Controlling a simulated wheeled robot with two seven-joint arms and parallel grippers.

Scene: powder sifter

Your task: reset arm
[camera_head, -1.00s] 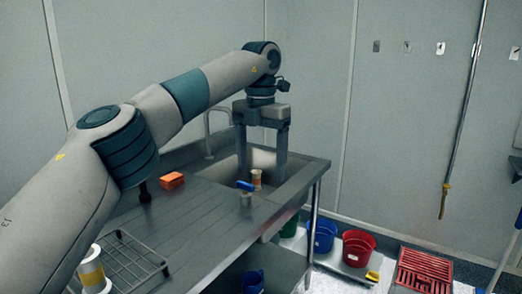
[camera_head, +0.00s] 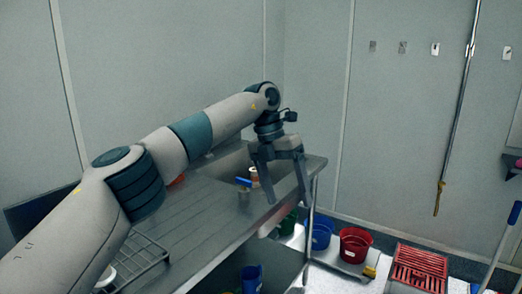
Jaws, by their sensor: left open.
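My left arm reaches in from the left across a steel sink table (camera_head: 205,222). My left gripper (camera_head: 288,201) points downward and is tilted, near the table's right edge. Its two fingers are wide apart with nothing between them. A small white and brown container (camera_head: 253,176) stands in the sink area, just left of the gripper. A blue-handled item (camera_head: 243,182) is beside it at the sink's near edge. My right gripper is not in view.
A wire rack (camera_head: 140,264) lies at the table's near left. An orange block (camera_head: 177,181) is mostly hidden behind my arm. A blue bucket (camera_head: 319,234), a red bucket (camera_head: 354,244) and a red grate (camera_head: 419,268) are on the floor at right.

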